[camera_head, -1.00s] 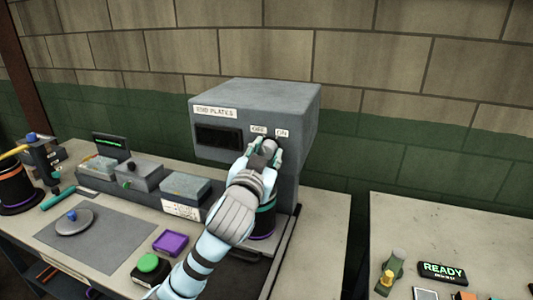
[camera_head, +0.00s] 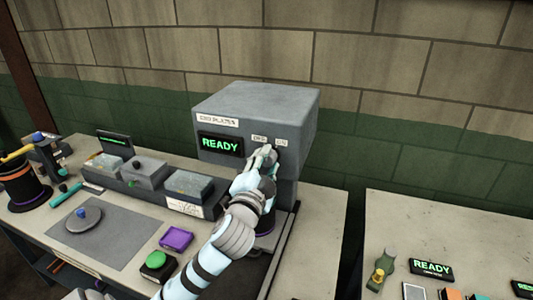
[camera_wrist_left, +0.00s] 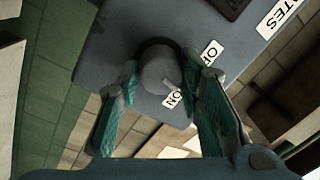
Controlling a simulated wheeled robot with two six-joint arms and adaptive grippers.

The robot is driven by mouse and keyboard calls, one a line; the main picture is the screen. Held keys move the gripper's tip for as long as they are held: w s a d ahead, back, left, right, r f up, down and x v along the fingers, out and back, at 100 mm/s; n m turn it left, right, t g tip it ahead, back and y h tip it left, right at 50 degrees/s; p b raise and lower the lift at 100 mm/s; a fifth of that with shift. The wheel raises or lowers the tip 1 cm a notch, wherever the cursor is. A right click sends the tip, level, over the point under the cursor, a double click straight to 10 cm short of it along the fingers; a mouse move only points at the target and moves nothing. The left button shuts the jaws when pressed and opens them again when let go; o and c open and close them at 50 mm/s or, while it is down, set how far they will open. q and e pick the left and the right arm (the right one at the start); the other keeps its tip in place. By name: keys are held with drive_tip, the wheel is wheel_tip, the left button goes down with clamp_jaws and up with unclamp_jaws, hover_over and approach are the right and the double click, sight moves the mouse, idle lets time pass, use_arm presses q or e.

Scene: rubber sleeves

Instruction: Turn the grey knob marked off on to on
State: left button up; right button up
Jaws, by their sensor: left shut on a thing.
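The grey knob (camera_wrist_left: 158,72) sits on the front of the grey END PLATES machine (camera_head: 258,102), by the OFF and ON labels. In the left wrist view its pointer mark is toward the ON label (camera_wrist_left: 175,91). My left gripper (camera_head: 264,156) is at the knob and shut on it; its teal fingers (camera_wrist_left: 160,100) lie on either side of the knob. In the head view the gripper hides most of the knob. The machine's display (camera_head: 220,146) is lit and reads READY in green. My right gripper is not in view.
A grey mat (camera_head: 105,250) with a round grey lidded disc (camera_head: 83,219) is at left. A second bench (camera_head: 450,222) stands at right beyond a gap.

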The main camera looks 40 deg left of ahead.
use_arm(q)
drive_tip(key=shift+r+m+p, duration=0.1)
drive_tip(key=shift+m+p, duration=1.25)
drive_tip(key=shift+m, duration=0.65)
drive_tip(key=o, duration=1.2)
drive_tip(key=v, duration=0.7)
drive_tip(key=shift+s+d, duration=0.1)
drive_tip(key=shift+s, duration=0.2)
drive_tip(key=shift+w+f, duration=0.15)
drive_tip(key=shift+f, duration=0.1)
